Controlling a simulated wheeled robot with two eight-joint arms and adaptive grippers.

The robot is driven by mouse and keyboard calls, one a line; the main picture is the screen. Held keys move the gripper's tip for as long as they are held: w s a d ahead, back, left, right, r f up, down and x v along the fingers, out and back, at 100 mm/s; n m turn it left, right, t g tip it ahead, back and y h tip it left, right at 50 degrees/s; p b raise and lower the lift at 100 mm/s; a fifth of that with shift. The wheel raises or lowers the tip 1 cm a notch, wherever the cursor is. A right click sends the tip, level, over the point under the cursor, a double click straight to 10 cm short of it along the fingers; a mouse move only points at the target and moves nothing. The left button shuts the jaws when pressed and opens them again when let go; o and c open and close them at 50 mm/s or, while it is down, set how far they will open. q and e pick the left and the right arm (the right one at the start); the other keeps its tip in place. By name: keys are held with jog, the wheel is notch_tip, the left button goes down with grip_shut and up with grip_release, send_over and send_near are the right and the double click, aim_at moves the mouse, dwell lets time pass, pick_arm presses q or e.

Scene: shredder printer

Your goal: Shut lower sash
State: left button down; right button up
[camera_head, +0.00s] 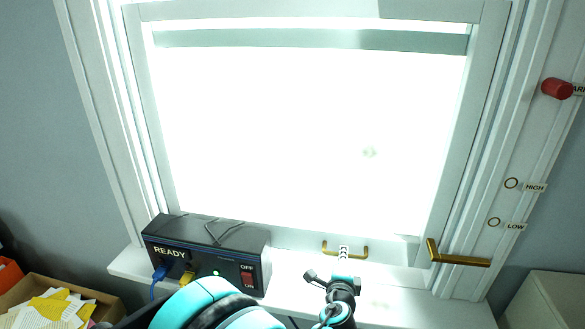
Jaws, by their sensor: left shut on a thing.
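The lower sash (290,238) is a white frame around a bright pane. Its bottom rail runs just above the white sill, and I cannot tell whether a gap remains under it. A small brass pull handle (361,250) is fixed on the bottom rail, right of centre. My left gripper (344,252) comes up from below and is shut on the middle of this handle. My right gripper is not in view.
A black box (205,240) with a READY label, red switch and cables stands on the sill (400,310) at left. A brass lever (458,256), HIGH ring (511,183), LOW ring (494,222) and red knob (557,88) are at right. A paper-filled carton (25,298) is lower left.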

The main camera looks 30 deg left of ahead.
pick_arm(q)
jog(key=shift+f, duration=0.1)
jog(key=shift+f+b, duration=0.95)
jog(key=shift+b, duration=0.05)
jog(key=shift+f+b, duration=1)
jog(key=shift+f, duration=0.05)
jog(key=shift+f+b, duration=0.55)
jog(key=shift+f, duration=0.4)
